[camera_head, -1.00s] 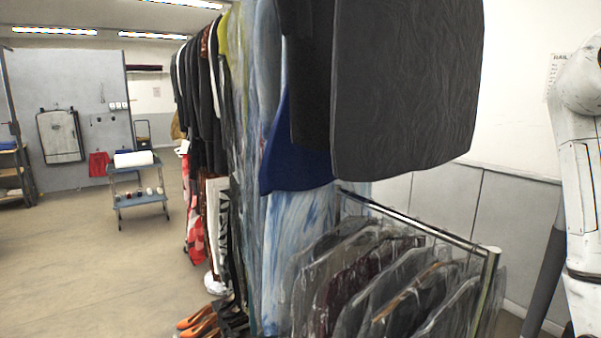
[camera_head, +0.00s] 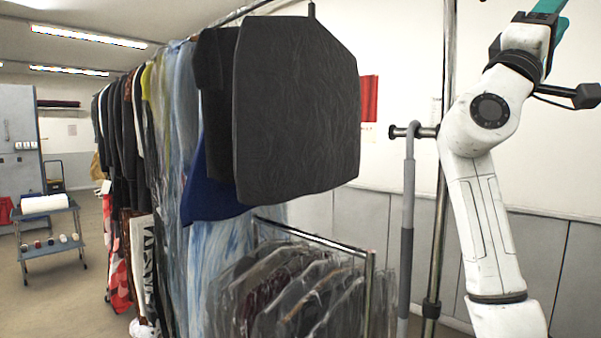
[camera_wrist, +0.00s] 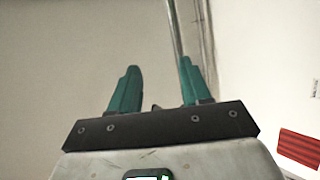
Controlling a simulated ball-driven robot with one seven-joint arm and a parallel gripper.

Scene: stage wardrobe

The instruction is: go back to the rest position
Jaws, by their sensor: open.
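My gripper (camera_wrist: 158,88) shows in the wrist view with its two teal fingers apart and nothing between them. Behind the fingers is a pale wall with a thin metal pole (camera_wrist: 180,35). In the head view my white arm stands raised at the right, bent at the top. A teal part of my gripper (camera_head: 552,12) shows at the top edge, and its fingertips are cut off there. My gripper is well apart from the hanging clothes.
A dark grey garment (camera_head: 297,112) hangs high on the clothes rail at left of centre. Below it, a low rail (camera_head: 315,236) carries several garments in clear covers. A grey hooked pole (camera_head: 407,240) stands beside my arm. A blue trolley (camera_head: 50,245) stands far left, with open floor near it.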

